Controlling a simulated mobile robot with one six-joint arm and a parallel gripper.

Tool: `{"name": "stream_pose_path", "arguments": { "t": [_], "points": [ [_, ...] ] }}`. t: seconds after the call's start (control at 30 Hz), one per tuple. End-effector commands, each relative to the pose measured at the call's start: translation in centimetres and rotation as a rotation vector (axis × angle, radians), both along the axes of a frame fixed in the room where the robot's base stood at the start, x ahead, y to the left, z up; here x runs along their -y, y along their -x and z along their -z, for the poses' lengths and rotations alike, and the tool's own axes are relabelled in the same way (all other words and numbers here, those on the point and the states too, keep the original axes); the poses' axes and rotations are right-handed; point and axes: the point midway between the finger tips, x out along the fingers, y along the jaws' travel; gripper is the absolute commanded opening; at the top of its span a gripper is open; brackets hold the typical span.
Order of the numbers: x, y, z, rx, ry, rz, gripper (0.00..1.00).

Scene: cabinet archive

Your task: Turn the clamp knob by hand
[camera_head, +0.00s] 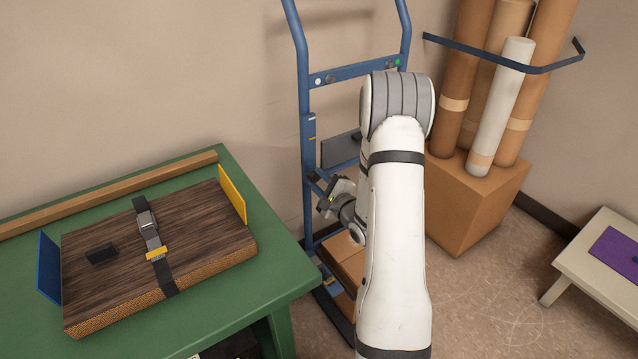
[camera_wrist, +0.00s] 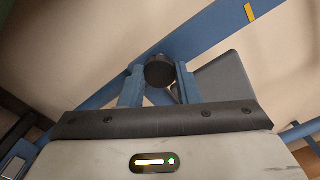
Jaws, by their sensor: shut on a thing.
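The clamp knob (camera_wrist: 159,70) is a dark round knob beside the blue frame in the wrist view. My gripper (camera_wrist: 158,86) has its two fingers on either side of the knob and is shut on it. In the head view my gripper (camera_head: 318,186) is at the blue hand truck (camera_head: 305,130), close to its left upright. The knob cannot be made out there, and my arm covers part of the truck.
A green table (camera_head: 275,272) at left bears a strapped wooden block (camera_head: 100,222). Brown boxes (camera_head: 345,255) sit low on the truck. A carton (camera_head: 480,210) with tall tubes stands behind right. A low pale table (camera_head: 590,262) is at far right, with open floor before it.

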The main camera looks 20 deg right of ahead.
Motion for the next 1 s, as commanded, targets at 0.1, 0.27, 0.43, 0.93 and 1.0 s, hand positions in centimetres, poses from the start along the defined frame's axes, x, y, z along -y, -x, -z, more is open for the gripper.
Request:
{"name": "stream_pose_path", "arguments": {
  "t": [0.1, 0.27, 0.43, 0.93, 1.0],
  "points": [
    [0.0, 0.0, 0.0, 0.003, 0.008, 0.001, 0.37],
    [0.0, 0.0, 0.0, 0.002, 0.007, 0.001, 0.5],
    [0.0, 0.0, 0.0, 0.002, 0.006, 0.001, 0.51],
    [0.9, 3.8, 0.1, -0.001, 0.005, 0.003, 0.51],
    [1.0, 4.5, 0.1, 0.001, 0.005, 0.002, 0.51]
  ]
}}
